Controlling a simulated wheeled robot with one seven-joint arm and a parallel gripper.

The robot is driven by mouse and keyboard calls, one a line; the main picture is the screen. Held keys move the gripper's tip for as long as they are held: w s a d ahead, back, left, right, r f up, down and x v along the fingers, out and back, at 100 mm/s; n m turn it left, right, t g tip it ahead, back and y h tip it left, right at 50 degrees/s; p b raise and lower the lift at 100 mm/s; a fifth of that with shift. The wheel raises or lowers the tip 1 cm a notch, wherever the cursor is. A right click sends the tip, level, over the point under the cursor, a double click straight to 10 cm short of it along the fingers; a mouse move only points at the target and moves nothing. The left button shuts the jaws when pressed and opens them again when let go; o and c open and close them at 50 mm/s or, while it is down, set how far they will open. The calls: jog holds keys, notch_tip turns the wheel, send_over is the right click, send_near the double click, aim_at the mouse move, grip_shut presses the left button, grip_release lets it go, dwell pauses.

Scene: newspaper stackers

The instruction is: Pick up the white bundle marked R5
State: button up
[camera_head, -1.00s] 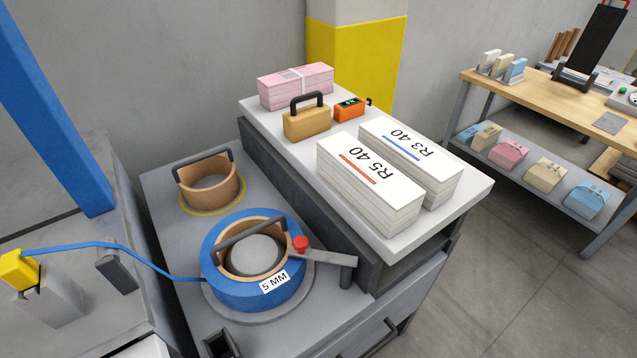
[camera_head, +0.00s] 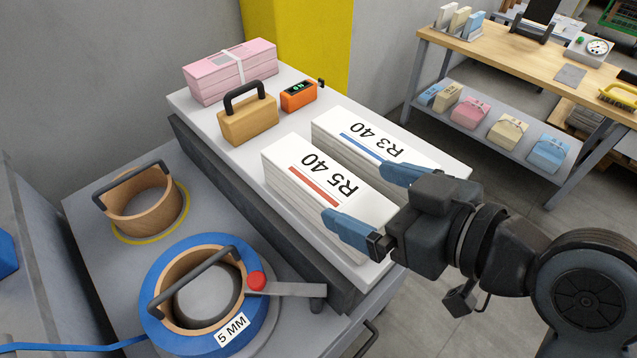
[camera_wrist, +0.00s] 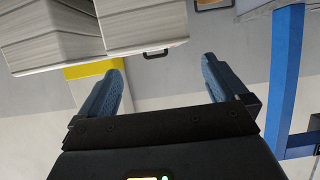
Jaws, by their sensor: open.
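The white bundle marked R5 40 (camera_head: 318,182), with a red bar, lies on the white-topped bench. A second white bundle marked R3 40 (camera_head: 365,140), with a blue bar, lies beside it, towards the back right. My gripper (camera_head: 377,205) is open, its blue fingers spread across the near right ends of the bundles in the head view. One finger overlaps the R5 bundle's end in the picture, the other the R3 bundle's. Contact cannot be told. In the wrist view my gripper (camera_wrist: 163,66) is empty between its fingers; two white stacks show at the top, labels unseen.
A pink bundle (camera_head: 228,70), a tan handled block (camera_head: 248,120) and an orange device (camera_head: 298,96) stand farther back on the bench. A blue strap coil (camera_head: 165,320) lies lower left. A wooden table (camera_head: 500,65) stands at the back right.

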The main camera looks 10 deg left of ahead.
aim_at(322, 175)
jog(key=x, duration=0.6)
jog(key=shift+w+a+f, duration=0.15)
jog(key=shift+w+f, duration=0.1)
jog(key=shift+w, duration=0.1)
jog(key=c, duration=1.8)
jog(key=shift+r, duration=0.15)
grip_shut()
